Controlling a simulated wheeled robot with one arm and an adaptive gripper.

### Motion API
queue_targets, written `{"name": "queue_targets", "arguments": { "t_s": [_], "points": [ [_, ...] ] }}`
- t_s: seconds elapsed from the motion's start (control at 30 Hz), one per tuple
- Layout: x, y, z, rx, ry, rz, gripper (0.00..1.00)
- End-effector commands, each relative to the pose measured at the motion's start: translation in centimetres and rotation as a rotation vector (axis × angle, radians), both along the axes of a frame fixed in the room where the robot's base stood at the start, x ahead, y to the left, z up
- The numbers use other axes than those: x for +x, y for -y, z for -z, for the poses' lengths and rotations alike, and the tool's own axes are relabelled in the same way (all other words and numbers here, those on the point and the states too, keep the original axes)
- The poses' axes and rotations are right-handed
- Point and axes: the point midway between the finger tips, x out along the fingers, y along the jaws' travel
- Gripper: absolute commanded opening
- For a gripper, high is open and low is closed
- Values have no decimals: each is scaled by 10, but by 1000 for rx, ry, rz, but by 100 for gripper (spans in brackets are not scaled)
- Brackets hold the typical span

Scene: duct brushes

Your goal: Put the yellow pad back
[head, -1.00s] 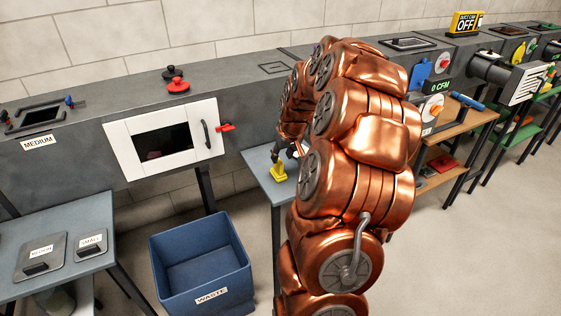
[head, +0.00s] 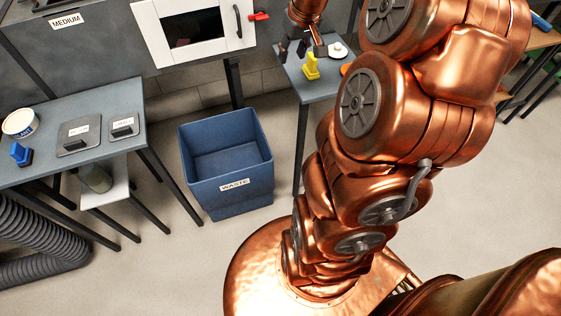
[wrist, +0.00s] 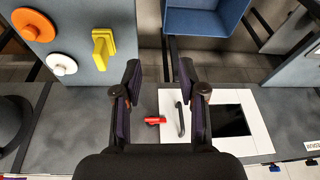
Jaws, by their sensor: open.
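The yellow pad (head: 311,68) stands upright on the small grey-blue table (head: 322,86), with its handle up. It also shows in the wrist view (wrist: 103,46), left of my gripper (wrist: 160,72). My gripper's fingers are apart with nothing between them. In the head view my gripper (head: 301,48) hangs just behind the pad in the picture, apart from it as far as I can tell. A white disc (head: 338,50) and an orange disc (wrist: 33,25) lie on the same table.
The blue waste bin (head: 227,197) stands on the floor left of the small table. The duct with a white-framed window door (head: 155,33) and red latch (head: 259,16) runs behind. The left table (head: 45,112) holds two lids, a blue pad (head: 20,154) and a round tub (head: 20,122).

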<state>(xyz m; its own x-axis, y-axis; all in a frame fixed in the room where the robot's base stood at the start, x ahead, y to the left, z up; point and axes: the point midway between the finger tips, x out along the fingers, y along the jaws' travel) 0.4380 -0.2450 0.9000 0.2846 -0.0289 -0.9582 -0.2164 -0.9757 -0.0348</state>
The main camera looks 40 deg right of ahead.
Motion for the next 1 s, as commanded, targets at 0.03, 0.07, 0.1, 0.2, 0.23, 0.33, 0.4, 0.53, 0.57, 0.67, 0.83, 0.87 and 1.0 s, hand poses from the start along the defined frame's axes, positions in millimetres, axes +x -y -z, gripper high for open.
{"name": "queue_targets", "arguments": {
  "t_s": [0.03,0.07,0.1,0.2,0.23,0.33,0.4,0.53,0.57,0.67,0.83,0.87,1.0],
  "points": [
    [-8,-34,-2,9,-29,-42,41],
    [-14,-52,-2,15,-50,-60,41],
    [-24,-74,-1,25,-79,-82,41],
    [-53,-123,1,37,-146,-131,41],
    [-64,-137,3,42,-172,-143,41],
    [-100,-175,6,44,-240,-179,41],
    [-130,-196,10,43,-294,-199,41],
    [-182,-224,17,34,-380,-220,41],
    [-193,-229,18,32,-399,-223,41],
    [-224,-238,22,26,-447,-227,41],
    [-250,-244,26,19,-489,-225,41],
    [-252,-245,27,18,-492,-224,41],
    [-254,-245,27,19,-496,-223,41]
  ]
}}
